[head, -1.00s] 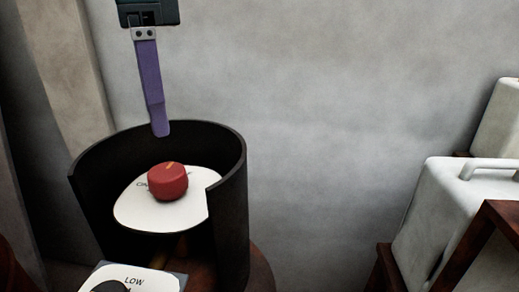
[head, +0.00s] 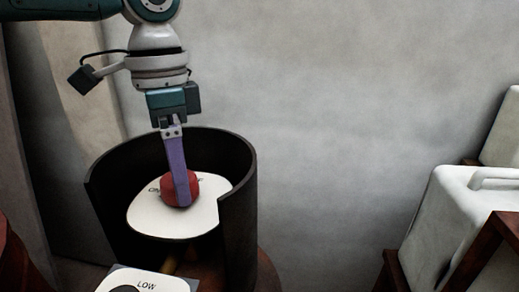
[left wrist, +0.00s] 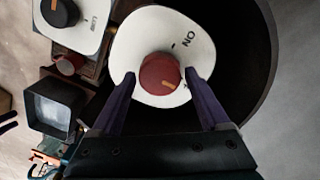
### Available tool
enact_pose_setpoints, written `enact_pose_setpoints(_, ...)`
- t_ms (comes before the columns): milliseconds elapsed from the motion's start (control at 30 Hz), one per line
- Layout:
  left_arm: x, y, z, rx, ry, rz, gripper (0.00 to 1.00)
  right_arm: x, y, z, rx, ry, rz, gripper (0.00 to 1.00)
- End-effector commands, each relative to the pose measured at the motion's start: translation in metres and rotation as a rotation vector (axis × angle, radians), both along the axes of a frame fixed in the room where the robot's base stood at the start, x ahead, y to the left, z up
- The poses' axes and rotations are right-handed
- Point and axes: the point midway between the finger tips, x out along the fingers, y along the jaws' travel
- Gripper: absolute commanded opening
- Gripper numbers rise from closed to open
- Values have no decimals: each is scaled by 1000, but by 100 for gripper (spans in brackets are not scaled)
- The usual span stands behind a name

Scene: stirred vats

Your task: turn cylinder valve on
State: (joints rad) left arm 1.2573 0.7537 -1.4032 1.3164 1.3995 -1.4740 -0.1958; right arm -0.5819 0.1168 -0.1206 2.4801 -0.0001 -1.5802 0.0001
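The cylinder valve is a round red knob (head: 196,184) with an orange mark, on a white plate (head: 150,220) inside a black open-fronted collar (head: 238,225). In the left wrist view the knob (left wrist: 158,72) has its mark toward the lower right, away from the "ON" lettering. My left gripper (head: 182,203) reaches down into the collar. Its two purple fingers stand apart, one on either side of the knob, with what look like narrow gaps. The lettering near the right finger is partly hidden.
The collar wall curves closely behind the gripper. White canisters (head: 465,215) on brown stands are at the right. The grey wall is behind.

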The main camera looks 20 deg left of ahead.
Motion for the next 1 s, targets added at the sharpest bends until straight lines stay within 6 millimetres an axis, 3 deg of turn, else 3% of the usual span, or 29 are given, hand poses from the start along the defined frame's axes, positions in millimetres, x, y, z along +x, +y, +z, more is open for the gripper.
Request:
enact_pose_setpoints(67,0,0,0,0,0,0,69,0,0,0,0,0,0,50)
enact_pose_setpoints(600,0,0,1,-1,0,0,9,1,-2,0,-6,-2,3,50)
enact_pose_setpoints(1000,0,-1,5,-3,3,84,9,1,-2,19,-6,-2,3,50)
